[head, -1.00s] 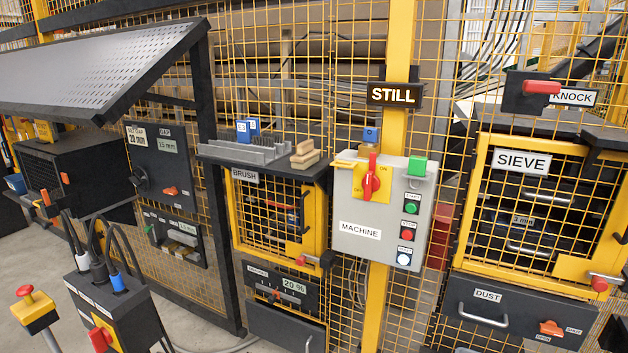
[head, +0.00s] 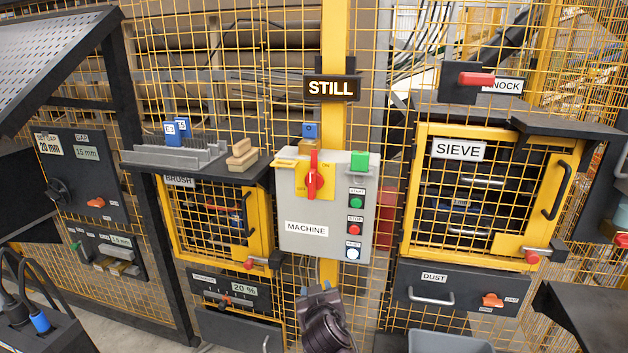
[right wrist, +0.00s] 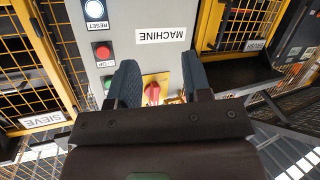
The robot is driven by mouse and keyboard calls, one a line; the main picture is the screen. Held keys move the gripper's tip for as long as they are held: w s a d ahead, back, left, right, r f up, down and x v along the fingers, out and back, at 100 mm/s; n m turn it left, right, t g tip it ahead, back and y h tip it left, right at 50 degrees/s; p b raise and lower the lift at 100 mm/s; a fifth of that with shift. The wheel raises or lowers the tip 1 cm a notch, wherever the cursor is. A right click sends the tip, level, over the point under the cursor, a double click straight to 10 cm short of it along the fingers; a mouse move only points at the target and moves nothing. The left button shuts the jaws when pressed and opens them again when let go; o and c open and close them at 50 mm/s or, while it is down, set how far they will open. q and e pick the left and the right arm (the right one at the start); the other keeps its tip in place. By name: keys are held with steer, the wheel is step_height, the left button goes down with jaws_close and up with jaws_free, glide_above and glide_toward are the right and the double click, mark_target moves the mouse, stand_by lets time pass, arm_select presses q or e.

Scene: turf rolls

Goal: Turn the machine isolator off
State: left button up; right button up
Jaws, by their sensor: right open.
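The machine isolator (head: 313,181) is a red rotary handle on a yellow plate, on the grey MACHINE box (head: 288,242). Its handle stands about upright, with ON marked at upper right and OFF at lower left. My right gripper (head: 320,290) is below the box in the head view, open and empty. In the right wrist view, which shows the box upside down, its two dark fingers (right wrist: 159,75) are spread apart, and the red isolator handle (right wrist: 152,93) shows between them, apart from them. My left gripper is not in view.
START, STOP and RESET buttons (head: 355,229) line the box's right side, below a green block (head: 360,161). A STILL sign (head: 331,88) hangs above. The BRUSH cage (head: 262,225) is at left, the SIEVE cage (head: 413,190) at right. A shelf (head: 250,172) with wooden blocks juts out left.

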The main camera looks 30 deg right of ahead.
steer(key=w+r+m+h, duration=0.25)
steer(key=w+r, duration=0.35)
steer(key=r, duration=0.3)
steer(key=m+g+h+p, duration=0.1)
steer(key=m+h, duration=0.3)
glide_toward(310, 183)
steer(key=p+x, duration=0.1)
steer(key=x, duration=0.8)
steer(key=shift+r, duration=0.1)
steer(key=shift+w+d, duration=0.45)
steer(key=shift+d, duration=0.05)
jaws_close()
